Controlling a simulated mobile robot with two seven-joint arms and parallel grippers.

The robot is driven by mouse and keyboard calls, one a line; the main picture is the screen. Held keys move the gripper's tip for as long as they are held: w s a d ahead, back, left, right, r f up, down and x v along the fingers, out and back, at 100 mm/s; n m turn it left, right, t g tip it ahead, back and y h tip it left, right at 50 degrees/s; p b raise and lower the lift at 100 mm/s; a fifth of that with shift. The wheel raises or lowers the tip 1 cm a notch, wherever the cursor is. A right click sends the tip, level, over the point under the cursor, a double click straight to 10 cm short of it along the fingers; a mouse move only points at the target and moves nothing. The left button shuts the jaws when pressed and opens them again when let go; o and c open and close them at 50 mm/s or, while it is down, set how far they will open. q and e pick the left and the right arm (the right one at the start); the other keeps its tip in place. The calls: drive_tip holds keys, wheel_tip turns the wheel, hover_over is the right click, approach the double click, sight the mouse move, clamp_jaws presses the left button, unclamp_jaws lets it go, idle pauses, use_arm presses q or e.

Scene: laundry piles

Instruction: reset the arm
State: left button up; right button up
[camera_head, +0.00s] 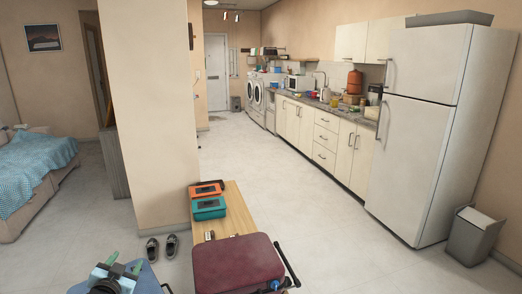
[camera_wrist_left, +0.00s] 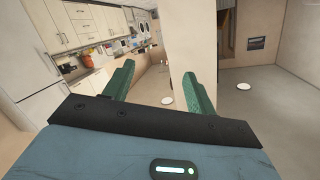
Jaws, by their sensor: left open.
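My left gripper (camera_head: 125,265) shows at the bottom left of the head view, with green fingers on a blue-grey body. It is held up beside the wooden bench, over the floor side. In the left wrist view the two green fingers (camera_wrist_left: 160,85) stand apart with nothing between them, so it is open and empty. The fingers point toward the room, with the wall corner and the kitchen beyond. My right gripper cannot be made out in either view.
A wooden bench (camera_head: 236,208) carries a dark red suitcase (camera_head: 238,264), a teal box (camera_head: 208,208) and an orange box (camera_head: 206,189). Dark shoes (camera_head: 161,248) lie by the wall corner (camera_head: 150,130). A fridge (camera_head: 425,120) and bin (camera_head: 474,236) stand right. Open floor (camera_head: 310,215) lies between.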

use_arm(q)
drive_tip(key=s+d+f+g+h, duration=0.1)
drive_tip(key=s+d+f, duration=0.3)
drive_tip(key=s+f, duration=0.25)
drive_tip(key=s+d+f+g, duration=0.2)
drive_tip(key=s+d+f, duration=0.1)
drive_tip(key=s+f, duration=0.35)
drive_tip(key=s+d+f+g+h, duration=0.1)
drive_tip(key=s+d+f, duration=0.35)
drive_tip(key=s, duration=0.35)
drive_tip(key=s+d+f+n+g, duration=0.1)
drive_tip(key=s+d+f, duration=0.1)
drive_tip(key=s, duration=1)
drive_tip(key=s+d+f+g+h, duration=0.1)
drive_tip(key=s+d, duration=0.4)
drive_tip(key=s, duration=0.8)
drive_tip(key=shift+f+n+g+h, duration=0.3)
drive_tip(key=shift+f+n+g, duration=0.1)
drive_tip(key=shift+f+g, duration=0.2)
drive_tip(key=shift+c, duration=0.5)
drive_tip(key=shift+c, duration=1.2)
drive_tip(key=shift+w+d, duration=0.15)
drive_tip(key=shift+d, duration=0.05)
drive_tip(key=shift+c, duration=0.5)
